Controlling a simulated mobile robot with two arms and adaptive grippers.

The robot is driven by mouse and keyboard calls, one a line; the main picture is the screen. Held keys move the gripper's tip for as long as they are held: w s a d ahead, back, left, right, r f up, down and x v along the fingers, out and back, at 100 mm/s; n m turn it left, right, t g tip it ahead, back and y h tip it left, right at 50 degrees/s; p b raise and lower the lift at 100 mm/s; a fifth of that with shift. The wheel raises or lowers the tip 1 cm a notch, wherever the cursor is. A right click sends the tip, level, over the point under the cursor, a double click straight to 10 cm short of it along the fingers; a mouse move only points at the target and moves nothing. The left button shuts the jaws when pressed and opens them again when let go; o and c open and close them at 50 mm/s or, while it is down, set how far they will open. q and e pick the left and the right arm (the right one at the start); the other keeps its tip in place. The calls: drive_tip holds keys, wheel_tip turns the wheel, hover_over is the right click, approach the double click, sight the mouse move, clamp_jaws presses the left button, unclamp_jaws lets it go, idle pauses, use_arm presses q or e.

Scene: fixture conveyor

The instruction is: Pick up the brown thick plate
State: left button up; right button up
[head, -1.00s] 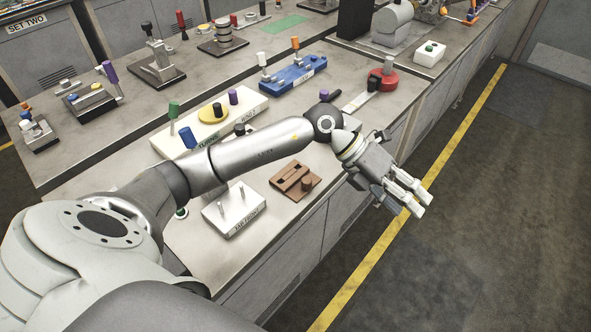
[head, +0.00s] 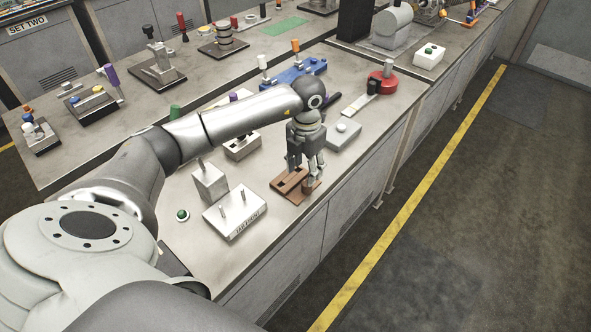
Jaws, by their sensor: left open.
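The brown thick plate (head: 281,184) lies flat on the near bench, close to its front edge. My left gripper (head: 302,182) points down over the plate with its fingers apart, at the plate's right part. The fingers hide some of the plate and most of the round brown peg on it. I cannot tell whether the fingertips touch the plate. My right gripper does not show.
A silver block with pins (head: 236,212) stands left of the plate, with a metal block (head: 210,183) behind it. A grey block with a round knob (head: 344,135) is behind the gripper. A red round fixture (head: 383,80) sits farther back. The bench edge is close on the right.

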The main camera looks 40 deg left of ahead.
sight(296, 180)
use_arm(q)
drive_tip(key=shift+d+f, duration=0.15)
drive_tip(key=shift+f, duration=0.2)
drive_tip(key=f+p, duration=0.1)
drive_tip(key=f, duration=0.1)
drive_tip(key=f+p, duration=0.1)
drive_tip(key=shift+w+d+f, duration=0.15)
drive_tip(key=shift+d+f, duration=0.05)
drive_tip(key=shift+f, duration=0.6)
clamp_jaws()
drive_tip(key=shift+w+r, duration=0.1)
